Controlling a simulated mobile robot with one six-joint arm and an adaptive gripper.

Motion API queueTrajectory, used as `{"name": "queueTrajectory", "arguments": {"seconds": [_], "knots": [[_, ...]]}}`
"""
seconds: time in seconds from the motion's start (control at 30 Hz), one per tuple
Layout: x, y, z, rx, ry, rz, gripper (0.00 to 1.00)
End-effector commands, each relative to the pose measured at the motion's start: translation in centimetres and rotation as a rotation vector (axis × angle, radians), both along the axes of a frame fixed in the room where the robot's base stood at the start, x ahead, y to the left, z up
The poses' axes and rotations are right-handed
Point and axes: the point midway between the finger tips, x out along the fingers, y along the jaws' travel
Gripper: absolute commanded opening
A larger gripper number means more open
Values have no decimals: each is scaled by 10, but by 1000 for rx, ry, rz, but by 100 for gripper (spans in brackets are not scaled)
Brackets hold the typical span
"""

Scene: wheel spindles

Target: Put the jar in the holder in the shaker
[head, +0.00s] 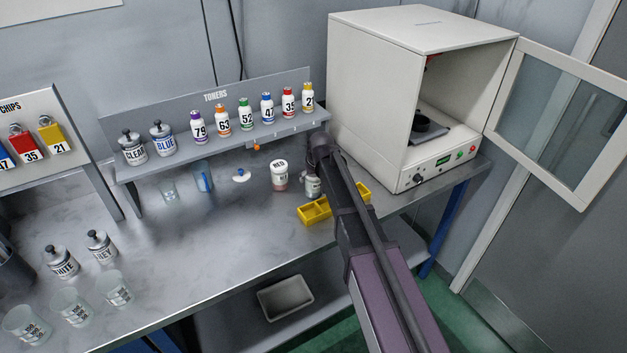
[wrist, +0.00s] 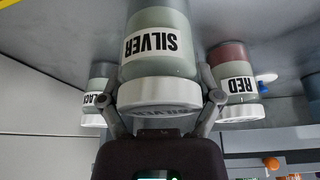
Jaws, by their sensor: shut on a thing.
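My gripper (wrist: 160,88) is shut on a jar labelled SILVER (wrist: 158,45), one finger on each side, close to its white lid. In the wrist view the label reads upside down. In the head view a jar (head: 313,186) shows beside my arm, its label too small to read; my arm hides most of the gripper there. The shaker (head: 410,95) is a white cabinet on the right of the bench with its door (head: 553,120) swung open to the right. A black round holder (head: 430,128) sits inside it.
A RED jar (head: 280,175) stands left of my arm; it also shows in the wrist view (wrist: 238,85), opposite a BLACK jar (wrist: 98,95). A yellow tray (head: 315,212) lies on the bench near my arm. A toner shelf (head: 225,140) runs behind.

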Motion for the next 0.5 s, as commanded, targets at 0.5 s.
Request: {"name": "queueTrajectory", "arguments": {"seconds": [0.5], "knots": [[0, 0, 24, 0, 0, 0, 21]]}}
